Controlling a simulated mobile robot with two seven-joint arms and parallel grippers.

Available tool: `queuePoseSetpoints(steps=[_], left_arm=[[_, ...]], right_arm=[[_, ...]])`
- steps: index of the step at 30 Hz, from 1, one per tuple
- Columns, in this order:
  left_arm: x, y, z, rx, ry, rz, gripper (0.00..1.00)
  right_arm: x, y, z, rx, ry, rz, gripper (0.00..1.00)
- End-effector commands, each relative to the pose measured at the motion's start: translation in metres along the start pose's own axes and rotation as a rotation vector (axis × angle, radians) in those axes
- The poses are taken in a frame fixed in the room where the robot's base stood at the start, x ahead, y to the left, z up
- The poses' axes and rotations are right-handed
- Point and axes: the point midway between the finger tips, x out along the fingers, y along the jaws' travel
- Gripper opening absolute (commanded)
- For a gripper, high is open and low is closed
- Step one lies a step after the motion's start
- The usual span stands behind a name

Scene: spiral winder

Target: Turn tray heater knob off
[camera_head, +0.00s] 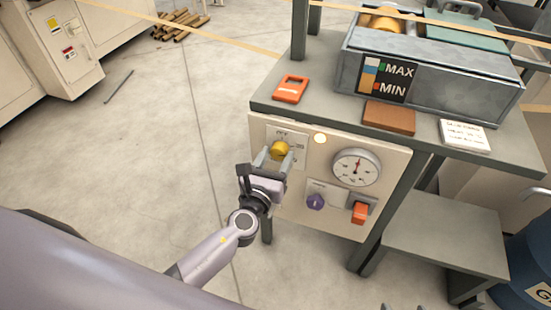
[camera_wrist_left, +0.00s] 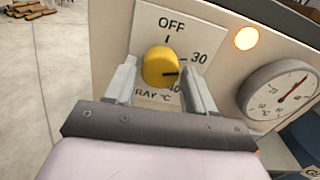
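The tray heater knob is a yellow round knob (camera_head: 279,151) on the upper left of the cream control panel (camera_head: 339,215). It also shows in the left wrist view (camera_wrist_left: 158,67), with a dark pointer mark toward the right, between the 30 and 40 marks, and OFF printed above it. My left gripper (camera_head: 273,160) is open, with one finger on each side of the knob. In the left wrist view the fingers (camera_wrist_left: 160,80) stand apart from the knob's sides, with gaps visible. My right gripper is not clearly in view.
A lit amber lamp (camera_head: 320,138), a round gauge (camera_head: 356,167), a purple knob (camera_head: 316,202) and an orange switch (camera_head: 360,212) share the panel. The grey bench top (camera_head: 330,60) overhangs it, bearing an orange device (camera_head: 291,89).

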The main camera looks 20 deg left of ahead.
Motion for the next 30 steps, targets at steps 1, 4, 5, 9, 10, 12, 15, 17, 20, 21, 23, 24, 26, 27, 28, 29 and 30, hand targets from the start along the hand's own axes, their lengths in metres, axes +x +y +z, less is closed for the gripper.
queuePoseSetpoints(steps=[1, 4, 5, 9, 10, 12, 15, 17, 20, 21, 23, 24, 26, 27, 28, 29, 30], left_arm=[[0.000, 0.000, 0.000, 0.000, 0.000, 0.000, 0.36], [0.000, 0.000, 0.000, 0.000, 0.000, 0.000, 0.12], [0.000, 0.000, 0.000, 0.000, 0.000, 0.000, 0.12], [0.000, 0.000, 0.000, -0.005, 0.000, 0.000, 0.13], [0.000, 0.000, -0.001, -0.009, 0.000, 0.000, 0.13], [-0.001, 0.000, -0.001, -0.022, 0.000, 0.000, 0.13], [-0.001, 0.000, -0.002, -0.055, 0.001, 0.000, 0.13], [-0.001, 0.000, -0.002, -0.084, 0.000, 0.000, 0.13], [-0.001, 0.000, -0.002, -0.147, 0.000, -0.001, 0.13], [-0.001, 0.000, -0.003, -0.179, 0.000, -0.001, 0.13], [-0.001, -0.001, -0.003, -0.228, 0.001, -0.001, 0.13], [-0.001, -0.001, -0.003, -0.263, 0.000, -0.001, 0.13], [-0.001, -0.001, -0.003, -0.320, 0.000, -0.001, 0.13], [-0.001, -0.001, -0.003, -0.357, 0.001, -0.001, 0.13], [-0.001, -0.001, -0.003, -0.387, 0.001, -0.001, 0.13], [-0.001, -0.001, -0.003, -0.414, 0.001, -0.001, 0.13], [-0.001, -0.001, -0.003, -0.454, 0.001, -0.001, 0.13]], right_arm=[[0.000, 0.000, 0.000, 0.000, 0.000, 0.000, 0.70], [0.000, 0.000, 0.000, 0.000, 0.000, 0.001, 0.70], [0.000, 0.000, 0.000, 0.000, 0.000, 0.001, 0.70], [0.001, 0.001, 0.000, -0.001, 0.001, 0.001, 0.70], [0.001, 0.001, 0.000, -0.001, 0.002, 0.001, 0.70], [0.002, 0.001, 0.000, -0.001, 0.004, 0.001, 0.70], [0.004, 0.002, 0.001, -0.002, 0.005, 0.002, 0.70], [0.005, 0.002, 0.003, -0.003, 0.006, 0.002, 0.70], [0.008, 0.002, 0.006, -0.005, 0.005, 0.002, 0.70], [0.009, 0.003, 0.008, -0.007, 0.004, 0.002, 0.70], [0.011, 0.002, 0.010, -0.012, 0.003, 0.000, 0.70], [0.011, 0.002, 0.010, -0.015, 0.003, -0.001, 0.70], [0.013, 0.000, 0.009, -0.019, 0.008, -0.005, 0.70], [0.013, -0.002, 0.006, -0.022, 0.015, -0.008, 0.70], [0.013, -0.003, 0.004, -0.024, 0.023, -0.010, 0.70], [0.014, -0.004, 0.001, -0.026, 0.030, -0.013, 0.70], [0.015, -0.006, -0.002, -0.028, 0.039, -0.017, 0.70]])
